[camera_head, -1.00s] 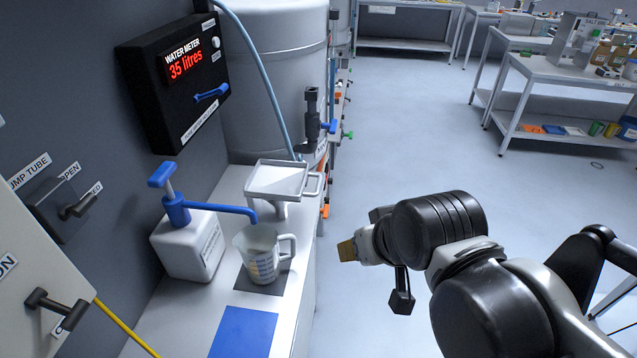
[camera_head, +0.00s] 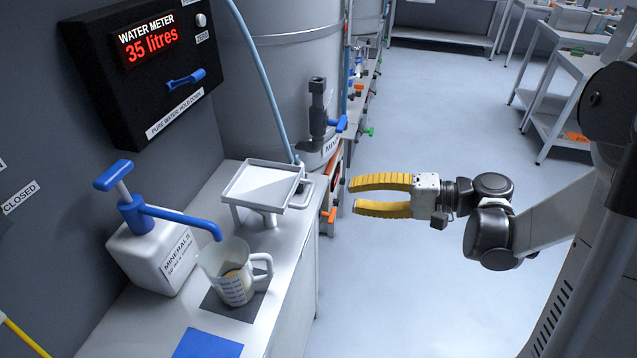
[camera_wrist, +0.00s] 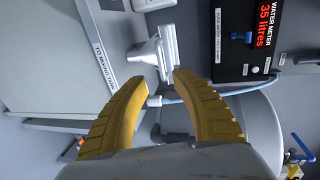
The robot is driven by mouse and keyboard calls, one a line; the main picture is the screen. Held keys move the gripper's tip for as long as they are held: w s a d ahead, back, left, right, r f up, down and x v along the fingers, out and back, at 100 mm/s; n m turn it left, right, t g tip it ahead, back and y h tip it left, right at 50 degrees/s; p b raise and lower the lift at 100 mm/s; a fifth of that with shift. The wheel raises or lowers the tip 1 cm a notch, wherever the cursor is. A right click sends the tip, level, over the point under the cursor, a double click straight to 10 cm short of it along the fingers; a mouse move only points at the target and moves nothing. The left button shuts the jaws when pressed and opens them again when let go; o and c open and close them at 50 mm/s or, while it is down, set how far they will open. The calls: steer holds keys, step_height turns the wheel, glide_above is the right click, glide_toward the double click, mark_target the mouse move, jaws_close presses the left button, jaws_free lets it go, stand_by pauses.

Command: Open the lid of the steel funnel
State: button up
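The steel funnel (camera_head: 262,187) stands on the bench in the head view, past the measuring jug. It has a square, light-coloured top with a raised rim and a loop handle (camera_head: 302,192) on its right side. I cannot clearly tell its lid from the rest of the top. In the wrist view the funnel (camera_wrist: 168,45) shows side-on, ahead of the fingertips. My gripper (camera_head: 354,197) has its two yellow fingers apart with nothing between them. It is to the right of the funnel, clear of the bench edge, pointing left toward the handle.
A measuring jug (camera_head: 232,282) stands on a dark mat below the spout of a minerals pump bottle (camera_head: 152,254). A blue mat (camera_head: 208,345) lies nearer. A large tank (camera_head: 272,95) with a tap stands behind the funnel. The floor right of the bench is clear.

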mark_target(309, 193)
steer(key=b+x, duration=0.3)
steer(key=x, duration=0.7)
steer(key=shift+a, duration=0.45)
steer(key=shift+w, duration=0.1)
steer(key=shift+r, duration=0.1)
jaws_close()
